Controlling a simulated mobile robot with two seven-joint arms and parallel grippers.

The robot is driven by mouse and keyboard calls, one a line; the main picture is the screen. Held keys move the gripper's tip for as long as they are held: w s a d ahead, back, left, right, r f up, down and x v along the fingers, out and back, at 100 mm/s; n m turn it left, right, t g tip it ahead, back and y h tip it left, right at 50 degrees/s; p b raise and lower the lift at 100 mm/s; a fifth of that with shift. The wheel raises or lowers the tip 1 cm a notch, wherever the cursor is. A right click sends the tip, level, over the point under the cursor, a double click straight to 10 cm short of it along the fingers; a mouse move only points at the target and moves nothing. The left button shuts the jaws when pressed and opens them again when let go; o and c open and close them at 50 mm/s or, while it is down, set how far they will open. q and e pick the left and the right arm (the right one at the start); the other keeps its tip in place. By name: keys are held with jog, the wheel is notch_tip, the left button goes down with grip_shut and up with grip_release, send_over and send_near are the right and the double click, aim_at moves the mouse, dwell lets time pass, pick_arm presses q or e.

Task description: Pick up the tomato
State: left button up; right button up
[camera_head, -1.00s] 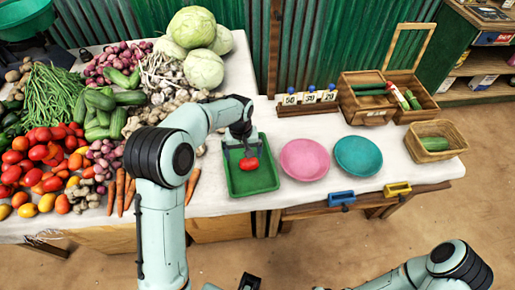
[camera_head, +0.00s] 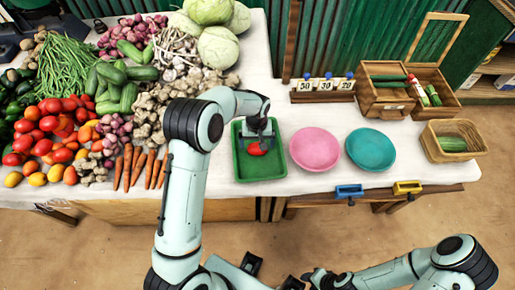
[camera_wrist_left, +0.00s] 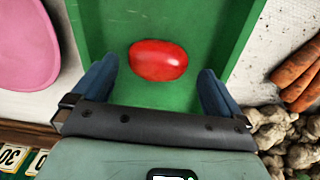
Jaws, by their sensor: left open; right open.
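A red tomato (camera_head: 257,149) lies in the green tray (camera_head: 262,168), toward its far half. My left gripper (camera_head: 259,138) is over the tray, right at the tomato, and partly covers it in the head view. In the left wrist view the tomato (camera_wrist_left: 158,60) lies between the two blue fingers of the left gripper (camera_wrist_left: 158,68), near their tips, with a gap on either side. The fingers are spread and hold nothing. My right gripper (camera_head: 318,279) is low at the bottom edge of the head view, away from the table, and open; its fingers are hard to make out.
A pink plate (camera_head: 315,149) and a teal plate (camera_head: 371,149) stand right of the tray. Carrots (camera_head: 137,168) and ginger (camera_head: 172,100) lie close on its left. Number blocks (camera_head: 324,88) and wooden boxes (camera_head: 390,95) stand behind. The tray walls surround the tomato.

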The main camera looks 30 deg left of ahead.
aim_at(257, 145)
pick_arm(q)
notch_tip(257, 145, down, 3)
jog(key=shift+f, duration=0.2)
jog(key=c, duration=1)
